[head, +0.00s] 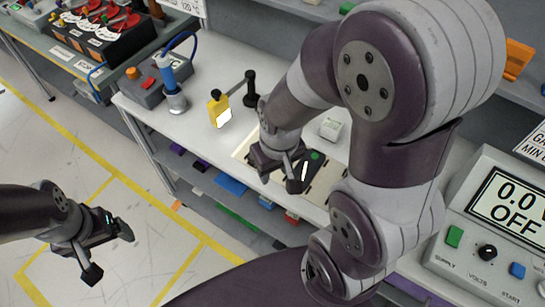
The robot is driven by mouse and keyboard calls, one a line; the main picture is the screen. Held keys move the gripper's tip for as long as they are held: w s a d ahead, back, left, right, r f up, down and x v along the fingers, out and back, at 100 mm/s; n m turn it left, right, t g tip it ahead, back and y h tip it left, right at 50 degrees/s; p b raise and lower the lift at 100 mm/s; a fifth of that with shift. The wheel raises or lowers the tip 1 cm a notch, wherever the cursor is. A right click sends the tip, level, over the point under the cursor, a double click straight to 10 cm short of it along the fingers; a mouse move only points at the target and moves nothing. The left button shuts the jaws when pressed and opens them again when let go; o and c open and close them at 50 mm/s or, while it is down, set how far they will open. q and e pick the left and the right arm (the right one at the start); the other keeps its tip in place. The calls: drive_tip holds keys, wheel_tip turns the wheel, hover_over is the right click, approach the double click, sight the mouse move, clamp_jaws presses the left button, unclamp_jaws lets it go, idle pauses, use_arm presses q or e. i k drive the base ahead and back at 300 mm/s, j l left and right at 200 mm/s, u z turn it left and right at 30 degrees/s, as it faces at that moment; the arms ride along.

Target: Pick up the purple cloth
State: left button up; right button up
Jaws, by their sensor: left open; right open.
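A small purple item (177,149), which may be the purple cloth, lies at the left end of the lower shelf under the white workbench; it is too small to be sure. My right gripper (281,178) is open over the front of the workbench, close to a dark piece with a green spot (315,156) on a pale mat. I cannot tell whether it touches that piece. My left gripper (108,254) is open and empty over the floor at the lower left, well apart from the shelf.
The lower shelf also holds a blue item (230,185), a green item (238,217) and a red item (291,218). A yellow device (219,111) stands on the workbench (207,70). A power supply (494,227) is at the right. The floor at the left is clear.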

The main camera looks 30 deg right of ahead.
sight(177, 149)
drive_tip(key=j+u, duration=0.1)
drive_tip(key=j, duration=0.3)
drive_tip(key=i+j, duration=0.15)
drive_tip(key=j, duration=0.25)
drive_tip(key=i+j+u, duration=0.15)
drive_tip(key=j, duration=0.3)
drive_tip(key=k, duration=0.05)
